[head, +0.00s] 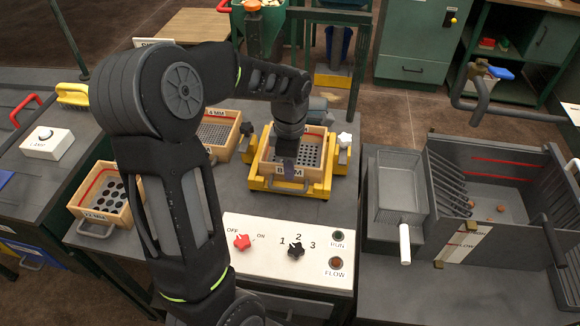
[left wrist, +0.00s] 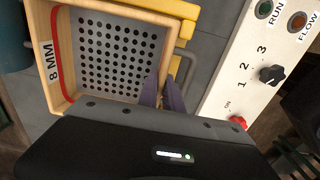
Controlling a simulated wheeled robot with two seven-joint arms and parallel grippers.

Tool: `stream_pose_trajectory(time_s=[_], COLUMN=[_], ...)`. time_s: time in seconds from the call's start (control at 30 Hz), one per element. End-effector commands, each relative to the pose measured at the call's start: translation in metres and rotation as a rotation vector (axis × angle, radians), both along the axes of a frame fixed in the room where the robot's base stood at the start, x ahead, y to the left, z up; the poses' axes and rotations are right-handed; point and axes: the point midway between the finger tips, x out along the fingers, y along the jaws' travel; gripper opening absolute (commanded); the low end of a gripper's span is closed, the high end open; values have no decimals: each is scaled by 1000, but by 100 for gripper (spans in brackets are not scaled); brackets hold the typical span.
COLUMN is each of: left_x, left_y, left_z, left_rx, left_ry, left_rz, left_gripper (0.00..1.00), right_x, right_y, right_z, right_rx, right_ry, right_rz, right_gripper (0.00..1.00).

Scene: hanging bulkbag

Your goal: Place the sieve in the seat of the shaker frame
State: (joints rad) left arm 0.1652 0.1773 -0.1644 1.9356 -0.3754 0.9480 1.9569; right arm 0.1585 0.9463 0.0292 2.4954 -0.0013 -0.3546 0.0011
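The wooden 8 MM sieve (head: 311,154), with a perforated metal floor, is within the yellow shaker frame (head: 318,190) in the head view. I cannot tell whether its bottom rests fully on the seat. My left gripper (head: 288,176) reaches down at its near wall. In the left wrist view the sieve (left wrist: 120,52) fills the upper left, and the fingers of my left gripper (left wrist: 163,94) straddle its wall, close against it. Part of the yellow frame (left wrist: 184,38) shows beyond that wall. My right gripper is out of view.
A 4 MM sieve (head: 221,126) and a 12 MM sieve (head: 92,208) stand left of the frame. The control panel (head: 268,262) with knobs lies in front. A grey tray (head: 398,190) and a slotted bin (head: 480,205) stand to the right.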

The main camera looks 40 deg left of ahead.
Motion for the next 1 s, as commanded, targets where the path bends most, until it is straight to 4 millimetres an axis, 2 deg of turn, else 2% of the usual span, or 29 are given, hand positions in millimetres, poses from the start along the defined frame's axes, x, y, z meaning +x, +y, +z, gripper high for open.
stream_pose_trajectory(time_s=[0.03,0.2,0.6,0.77,1.0], left_x=[0,0,0,1,1], left_y=[0,0,0,0,0], left_z=[0,0,7,28,78], left_rx=[0,0,0,1,1], left_ry=[0,1,-1,-4,-5], left_rz=[0,0,0,-1,0], left_gripper=[14,28,29,29,29], right_x=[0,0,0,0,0], right_y=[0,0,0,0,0], right_z=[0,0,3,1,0], right_rx=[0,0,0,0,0], right_ry=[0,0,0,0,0], right_rz=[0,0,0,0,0], right_gripper=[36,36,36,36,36])
